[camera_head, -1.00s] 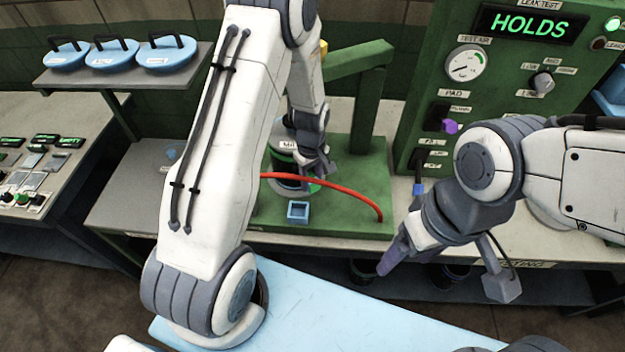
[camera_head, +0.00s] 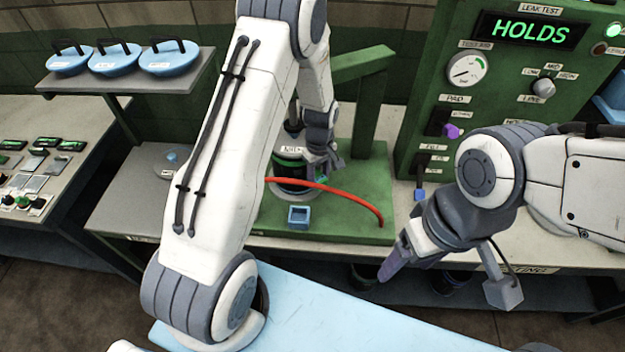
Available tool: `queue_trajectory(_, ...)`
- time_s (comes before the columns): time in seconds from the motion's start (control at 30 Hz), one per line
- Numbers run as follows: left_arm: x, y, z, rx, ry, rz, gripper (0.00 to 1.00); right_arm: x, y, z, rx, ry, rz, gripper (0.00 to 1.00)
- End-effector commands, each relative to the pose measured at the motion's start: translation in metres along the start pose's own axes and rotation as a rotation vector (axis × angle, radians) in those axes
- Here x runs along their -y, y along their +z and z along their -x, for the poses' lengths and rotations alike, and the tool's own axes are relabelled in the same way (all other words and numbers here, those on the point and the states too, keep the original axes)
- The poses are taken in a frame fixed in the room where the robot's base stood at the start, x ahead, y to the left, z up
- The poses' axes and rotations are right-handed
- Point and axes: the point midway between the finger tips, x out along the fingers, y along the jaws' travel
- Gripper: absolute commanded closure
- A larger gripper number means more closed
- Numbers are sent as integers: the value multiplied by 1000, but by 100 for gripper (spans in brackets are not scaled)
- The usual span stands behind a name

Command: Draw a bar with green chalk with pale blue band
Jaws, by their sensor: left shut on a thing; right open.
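My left gripper (camera_head: 330,168) is beside the right side of a dark and green cylinder (camera_head: 290,188) with a white label, on the green base plate. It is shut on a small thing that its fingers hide. I cannot make out the green chalk or its pale blue band. No drawn bar can be made out; the cylinder's side is partly covered by my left arm and a red hose. My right gripper (camera_head: 394,264) is open and empty in front of the bench edge, low and right of the cylinder.
A red hose (camera_head: 345,191) arches across the cylinder's front. A small blue open box (camera_head: 299,216) sits on the green plate (camera_head: 360,228). A green post (camera_head: 369,110) rises behind. The leak test panel (camera_head: 515,95) reads HOLDS. Blue lids (camera_head: 170,58) lie on a shelf at left.

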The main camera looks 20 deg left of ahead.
Motion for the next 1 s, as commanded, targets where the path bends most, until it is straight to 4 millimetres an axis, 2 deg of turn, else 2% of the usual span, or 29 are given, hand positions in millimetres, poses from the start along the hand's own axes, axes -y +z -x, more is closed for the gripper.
queue_trajectory(0.13, -10, 1, 0, -1, 2, -1, 100, 0, 0, -1, 0, 0, 0, 25)
queue_trajectory(0.37, -11, -1, 0, 0, 0, 1, 100, 0, 0, -1, 0, 0, 0, 25)
queue_trajectory(0.8, 24, -4, 0, 0, 0, 2, 100, 0, 0, 0, 0, 0, 0, 25)
queue_trajectory(1.0, 29, -4, 0, -1, 1, 1, 100, 0, 0, 0, 0, 0, 0, 25)
